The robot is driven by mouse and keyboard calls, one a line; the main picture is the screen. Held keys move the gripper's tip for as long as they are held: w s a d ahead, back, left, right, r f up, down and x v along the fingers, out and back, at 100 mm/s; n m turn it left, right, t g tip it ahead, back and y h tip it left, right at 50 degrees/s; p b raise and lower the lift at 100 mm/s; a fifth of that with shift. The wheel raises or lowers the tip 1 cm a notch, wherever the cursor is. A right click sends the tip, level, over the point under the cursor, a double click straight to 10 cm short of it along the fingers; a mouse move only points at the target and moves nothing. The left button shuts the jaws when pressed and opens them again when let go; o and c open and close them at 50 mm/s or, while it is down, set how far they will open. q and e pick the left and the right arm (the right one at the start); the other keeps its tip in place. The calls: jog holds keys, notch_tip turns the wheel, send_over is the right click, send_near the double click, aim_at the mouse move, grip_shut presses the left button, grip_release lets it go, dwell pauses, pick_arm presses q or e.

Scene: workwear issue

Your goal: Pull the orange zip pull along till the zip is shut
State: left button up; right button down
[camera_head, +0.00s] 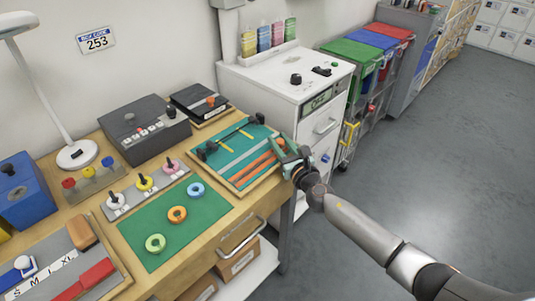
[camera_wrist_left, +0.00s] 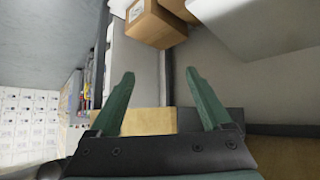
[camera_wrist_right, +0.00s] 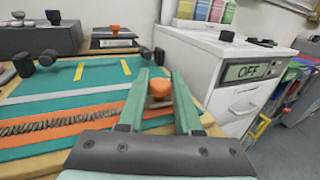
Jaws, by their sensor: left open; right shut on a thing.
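The orange zip pull (camera_wrist_right: 159,87) sits between the green fingers of my right gripper (camera_wrist_right: 158,82), which is shut on it at the right end of the zip. The zip (camera_wrist_right: 65,122) shows in the right wrist view as dark teeth between orange strips on a teal board (camera_wrist_right: 35,82). In the head view my right gripper (camera_head: 288,153) is at the board's right edge. The fingers partly hide the pull and the zip's end. My left gripper (camera_wrist_left: 160,75) is open and empty in its wrist view, away from the board.
Dark clamps with yellow-marked bars (camera_head: 207,149) lie on the board's far side. A white cabinet (camera_head: 285,85) stands behind the table. A green mat with coloured rings (camera_head: 177,214) is to the left. Open floor (camera_head: 430,150) lies to the right.

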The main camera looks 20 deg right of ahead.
jog(key=shift+w+d+r, duration=0.1)
jog(key=shift+w+d, duration=0.1)
jog(key=shift+d, duration=0.25)
jog(key=c, duration=0.6)
grip_release()
jog(key=shift+s, duration=0.1)
jog(key=shift+s, duration=0.25)
jog(key=s+d+p, duration=0.1)
jog(key=s+d, duration=0.1)
jog(key=s, duration=0.9)
jog(key=shift+s, duration=0.3)
